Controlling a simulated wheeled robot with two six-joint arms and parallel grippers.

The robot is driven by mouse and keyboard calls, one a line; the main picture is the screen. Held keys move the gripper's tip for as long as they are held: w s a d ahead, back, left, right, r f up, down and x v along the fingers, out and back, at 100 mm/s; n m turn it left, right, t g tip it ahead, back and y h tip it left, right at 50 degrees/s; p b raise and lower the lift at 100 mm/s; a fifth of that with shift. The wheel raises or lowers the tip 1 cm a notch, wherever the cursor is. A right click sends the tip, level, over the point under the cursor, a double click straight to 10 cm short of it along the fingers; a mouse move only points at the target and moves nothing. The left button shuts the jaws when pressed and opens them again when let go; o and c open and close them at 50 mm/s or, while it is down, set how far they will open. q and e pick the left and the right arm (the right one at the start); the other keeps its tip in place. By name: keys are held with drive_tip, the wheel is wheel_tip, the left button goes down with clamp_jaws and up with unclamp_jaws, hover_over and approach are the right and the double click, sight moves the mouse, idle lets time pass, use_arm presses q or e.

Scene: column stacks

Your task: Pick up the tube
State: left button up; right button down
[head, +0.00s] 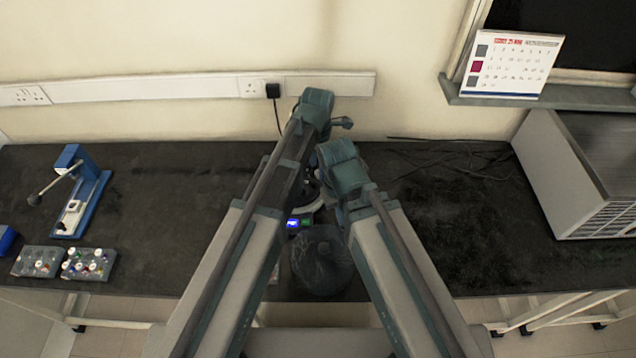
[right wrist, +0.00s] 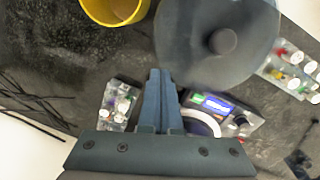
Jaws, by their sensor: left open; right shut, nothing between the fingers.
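In the right wrist view, a clear rack (right wrist: 113,112) with several small tubes (right wrist: 124,104) stands just left of my right gripper (right wrist: 160,75). The right fingers are shut, with nothing between them. Another rack of tubes (right wrist: 292,68) is at the right edge. I cannot tell which tube is meant. In the head view two racks, a left one (head: 37,262) and a right one (head: 88,265), with colored-cap tubes sit at the far left of the bench. My left gripper (head: 315,108) is the higher one, at the back middle; its fingers are mostly hidden. The right gripper (head: 343,172) is lower, its fingers hidden beneath the wrist.
A device with a lit blue display (right wrist: 216,106) and a large round dark lid (right wrist: 195,40) is near the right gripper. A yellow cup (right wrist: 116,8) is beyond. A blue-based stand (head: 80,205) is at left, a grey box (head: 575,175) at right.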

use_arm(q)
drive_tip(key=shift+f+b, duration=0.3)
drive_tip(key=shift+f, duration=0.5)
use_arm(e)
drive_tip(key=shift+f, duration=0.8)
use_arm(q)
drive_tip(key=shift+r, duration=0.1)
use_arm(e)
drive_tip(key=shift+r, duration=0.1)
use_arm(q)
clamp_jaws()
drive_tip(key=shift+r, duration=0.1)
use_arm(e)
drive_tip(key=shift+r, duration=0.1)
